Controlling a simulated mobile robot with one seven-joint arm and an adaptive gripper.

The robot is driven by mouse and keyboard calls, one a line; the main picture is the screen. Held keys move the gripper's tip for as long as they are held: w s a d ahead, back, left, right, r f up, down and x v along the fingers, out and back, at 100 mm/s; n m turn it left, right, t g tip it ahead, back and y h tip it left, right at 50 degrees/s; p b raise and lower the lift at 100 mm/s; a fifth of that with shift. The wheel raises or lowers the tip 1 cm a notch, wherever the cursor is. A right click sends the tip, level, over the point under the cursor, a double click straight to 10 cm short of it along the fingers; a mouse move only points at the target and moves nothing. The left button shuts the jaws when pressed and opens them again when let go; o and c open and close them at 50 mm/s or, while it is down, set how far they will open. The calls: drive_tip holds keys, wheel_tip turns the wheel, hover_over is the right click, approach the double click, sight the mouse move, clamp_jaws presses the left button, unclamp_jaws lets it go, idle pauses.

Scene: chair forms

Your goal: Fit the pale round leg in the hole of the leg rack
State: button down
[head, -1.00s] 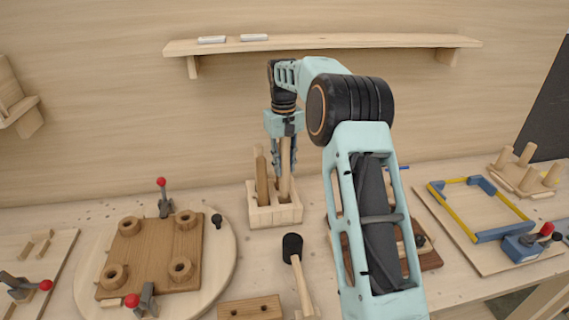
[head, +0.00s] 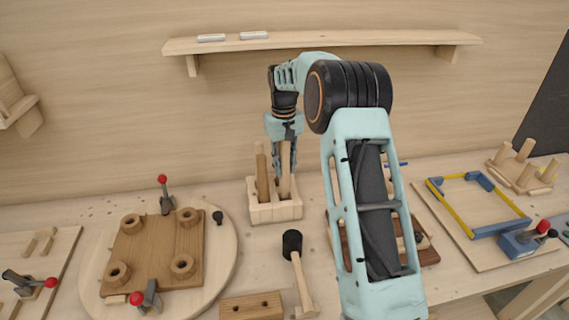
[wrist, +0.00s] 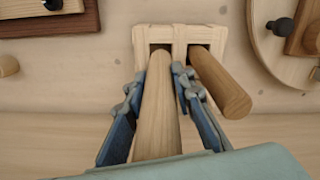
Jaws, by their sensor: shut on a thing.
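The leg rack (head: 275,212) is a pale wooden block with two square holes, standing on the bench near the back wall. The pale round leg (head: 285,172) stands nearly upright at the rack's right hole in the head view. My gripper (wrist: 160,80) is shut on this leg, one finger on each side, just above the rack. In the wrist view the leg (wrist: 158,115) has its far end at the left hole; how deep it sits I cannot tell. A browner leg (head: 261,172) stands in the other hole, close beside my fingers, and leans slightly.
A mallet (head: 293,244) with a black head lies in front of the rack. A round board (head: 225,255) with a brown plate and red-knobbed clamps is at the left. A two-holed brown block (head: 250,308) is at the front. A shelf (head: 330,41) runs along the wall above.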

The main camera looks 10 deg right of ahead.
sight(285, 180)
drive_tip(key=shift+f+b, duration=1.65)
drive_tip(key=shift+f, duration=1.3)
drive_tip(key=c, duration=1.6)
unclamp_jaws()
drive_tip(key=shift+r, duration=0.15)
